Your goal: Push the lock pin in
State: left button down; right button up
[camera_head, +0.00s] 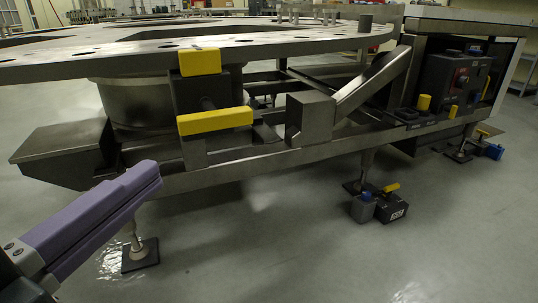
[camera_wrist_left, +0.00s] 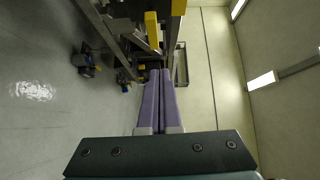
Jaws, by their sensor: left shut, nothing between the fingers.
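The turret plate (camera_head: 130,45) is a large grey disc with holes near its rim, on a steel frame. Below its rim stands a bracket with a yellow block (camera_head: 200,62) on top and a yellow bar (camera_head: 215,120) lower down. A dark rod, perhaps the lock pin (camera_head: 208,103), shows between them; I cannot tell how far in it sits. My left gripper (camera_head: 154,178) has purple fingers, shut and empty, in front of and below the bracket, apart from it. The closed fingers (camera_wrist_left: 160,73) also show in the left wrist view, with yellow parts (camera_wrist_left: 151,30) beyond. My right gripper is out of view.
A grey steel box (camera_head: 310,118) and a slanted beam (camera_head: 373,80) stand right of the bracket. A control box (camera_head: 455,83) is at the far right. Frame feet (camera_head: 140,255) and small dark boxes (camera_head: 390,208) stand on the floor. The foreground floor is mostly clear.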

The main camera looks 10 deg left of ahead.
pick_arm(q)
jog(key=shift+d+f+m+h+b, duration=0.3)
jog(key=shift+d+f+m+b, duration=0.15)
jog(key=shift+f, duration=0.4)
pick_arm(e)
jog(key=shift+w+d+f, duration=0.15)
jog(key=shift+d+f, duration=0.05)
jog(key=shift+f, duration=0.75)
pick_arm(q)
jog(key=p, duration=0.1)
send_near(225, 122)
jog(key=w+d, duration=0.3)
jog(key=shift+w+a+f, duration=0.1)
jog(key=shift+w+a, duration=0.25)
jog(key=shift+w, duration=0.2)
jog(key=shift+w+a, duration=0.35)
jog(key=shift+w, duration=0.2)
jog(key=shift+w+a, duration=0.15)
jog(key=shift+w, duration=0.1)
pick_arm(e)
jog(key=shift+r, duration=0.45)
